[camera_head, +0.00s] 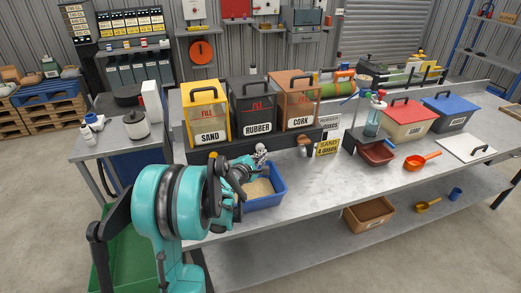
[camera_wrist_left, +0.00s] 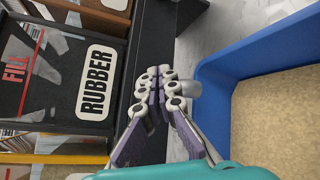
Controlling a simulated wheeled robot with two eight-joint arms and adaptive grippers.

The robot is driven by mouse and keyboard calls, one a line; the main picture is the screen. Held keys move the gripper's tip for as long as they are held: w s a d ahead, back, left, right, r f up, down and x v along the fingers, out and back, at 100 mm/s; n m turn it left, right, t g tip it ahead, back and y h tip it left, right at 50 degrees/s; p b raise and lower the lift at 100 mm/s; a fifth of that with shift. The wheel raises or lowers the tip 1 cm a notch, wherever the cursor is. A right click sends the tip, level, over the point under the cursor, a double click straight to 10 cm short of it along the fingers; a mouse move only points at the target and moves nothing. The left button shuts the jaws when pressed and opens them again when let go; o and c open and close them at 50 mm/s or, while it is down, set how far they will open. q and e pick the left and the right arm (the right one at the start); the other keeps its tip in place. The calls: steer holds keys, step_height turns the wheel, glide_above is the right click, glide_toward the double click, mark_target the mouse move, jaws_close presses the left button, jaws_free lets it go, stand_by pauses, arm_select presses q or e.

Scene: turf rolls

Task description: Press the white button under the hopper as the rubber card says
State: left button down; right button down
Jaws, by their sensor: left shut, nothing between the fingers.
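The black RUBBER hopper (camera_head: 250,105) stands between the yellow SAND hopper (camera_head: 206,112) and the orange-brown CORK hopper (camera_head: 297,100). My left gripper (camera_head: 261,150) is shut and empty, low in front of the RUBBER hopper. In the left wrist view the shut fingers (camera_wrist_left: 163,84) are beside a pale round button (camera_wrist_left: 191,88); contact cannot be told. In the head view the gripper hides that button. Another pale button (camera_head: 302,151) shows below the CORK hopper. A whitish card (camera_head: 329,122) stands partly behind a yellow card (camera_head: 327,147) reading SAND 4 DOSES; its dose line is unclear. My right gripper is out of view.
A blue tray (camera_head: 282,190) holding sand-coloured grains sits close below my left gripper. A dark red scoop tray (camera_head: 376,154), an orange scoop (camera_head: 416,162) and lidded red and blue boxes stand to the right. The front middle of the bench is clear.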

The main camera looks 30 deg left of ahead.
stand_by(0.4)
arm_select(q)
steer(key=shift+w+a, duration=0.25)
steer(key=shift+a, duration=0.1)
steer(key=shift+w+a, duration=0.4)
steer(key=shift+a, duration=0.05)
stand_by(0.9)
steer(key=shift+s+d, duration=0.1)
steer(key=shift+d, duration=0.05)
stand_by(0.5)
steer(key=shift+s+d+b, duration=0.3)
steer(key=shift+s+d, duration=0.25)
steer(key=shift+d, duration=0.1)
steer(key=shift+s+d, duration=1.65)
steer(key=shift+d, duration=0.25)
